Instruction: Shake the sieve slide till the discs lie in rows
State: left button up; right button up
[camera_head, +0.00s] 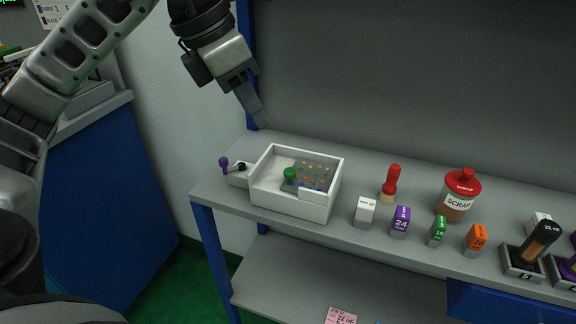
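A white open box (290,206) sits at the left end of the grey bench. Inside it is a grey plate (329,183) with small coloured discs (314,171). The discs are too small to tell how evenly they lie. A green knob (290,174) stands at the plate's left side. My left gripper (258,116) is above and behind the box, pointing down, apart from the box and knob. Its fingers show edge-on, so I cannot tell if they are open. My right gripper is not in view.
A purple-knobbed lever (225,163) stands left of the box. To the right are a red-handled tool (391,183), several small labelled blocks (400,221), a red-lidded scrap jar (458,195) and a dark-capped cylinder in a holder (536,243). The bench behind the box is clear.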

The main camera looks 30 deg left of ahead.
aim_at(289, 170)
pick_arm(q)
jog(key=b+x, duration=0.1)
jog(key=x, duration=1.2)
jog(key=shift+f, duration=0.25)
grip_shut()
